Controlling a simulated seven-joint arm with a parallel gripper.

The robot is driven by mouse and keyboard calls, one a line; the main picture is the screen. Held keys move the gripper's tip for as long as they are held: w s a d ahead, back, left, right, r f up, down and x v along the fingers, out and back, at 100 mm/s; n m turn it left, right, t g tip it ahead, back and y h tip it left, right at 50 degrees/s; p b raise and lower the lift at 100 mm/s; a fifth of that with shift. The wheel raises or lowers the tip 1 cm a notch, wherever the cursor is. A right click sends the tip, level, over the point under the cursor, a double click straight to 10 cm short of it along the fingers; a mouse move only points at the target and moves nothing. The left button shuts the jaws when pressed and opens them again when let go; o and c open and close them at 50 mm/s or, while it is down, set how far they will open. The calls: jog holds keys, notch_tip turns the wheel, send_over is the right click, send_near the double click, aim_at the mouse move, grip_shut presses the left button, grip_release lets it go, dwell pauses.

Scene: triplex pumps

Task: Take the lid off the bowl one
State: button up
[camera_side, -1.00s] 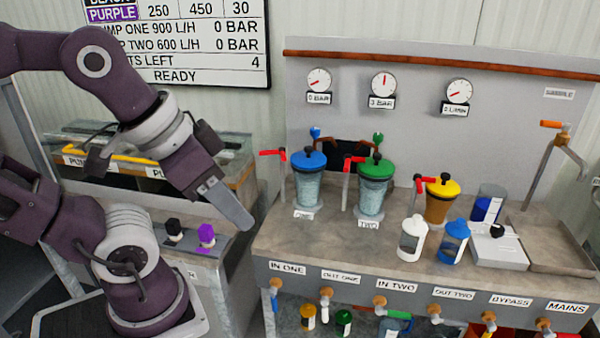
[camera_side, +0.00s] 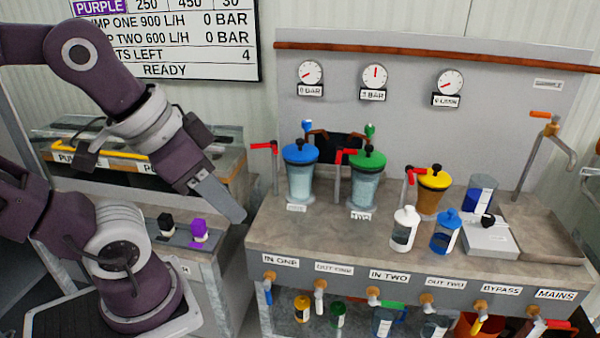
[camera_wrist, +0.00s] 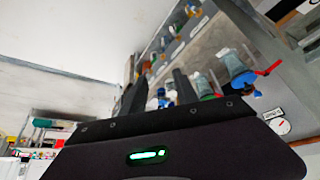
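Bowl one is a clear bowl (camera_side: 300,184) standing upright on the bench, with a small label in front. Its blue lid (camera_side: 300,154) with a black knob sits on top. In the wrist view, a clear bowl (camera_wrist: 232,62) with a blue lid (camera_wrist: 241,80) shows upside down and appears to be bowl one. My gripper (camera_side: 234,211) is to the left of bowl one, apart from it, pointing down and right. In the wrist view its two dark fingers stand apart with nothing between them.
Bowl two (camera_side: 363,189) with a green lid stands close right of bowl one. Red-handled valves (camera_side: 276,170) rise beside the bowls. A yellow-lidded bowl (camera_side: 431,200), a white bottle (camera_side: 404,229) and a blue bottle (camera_side: 445,233) stand farther right. The bench front left is clear.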

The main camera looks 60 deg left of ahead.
jog(key=shift+o, duration=0.2)
jog(key=shift+o, duration=1.3)
jog(key=w+a+r+n, duration=0.1)
jog(key=w+a+r, duration=0.1)
jog(key=w, duration=0.3)
jog(key=w+a+r+n, duration=0.1)
jog(key=w+a+r, duration=0.1)
jog(key=w, duration=0.4)
jog(key=n+g+y, duration=0.2)
jog(key=n, duration=0.2)
send_over(300, 140)
jog(key=s+d, duration=0.2)
jog(key=s, duration=0.1)
notch_tip(300, 140, down, 11)
jog(key=x, duration=0.6)
jog(key=shift+w+a, duration=0.25)
jog(key=shift+a, duration=0.1)
jog(key=shift+w+a+f, duration=0.1)
jog(key=shift+w+f, duration=0.1)
jog(key=shift+f, duration=0.2)
grip_shut()
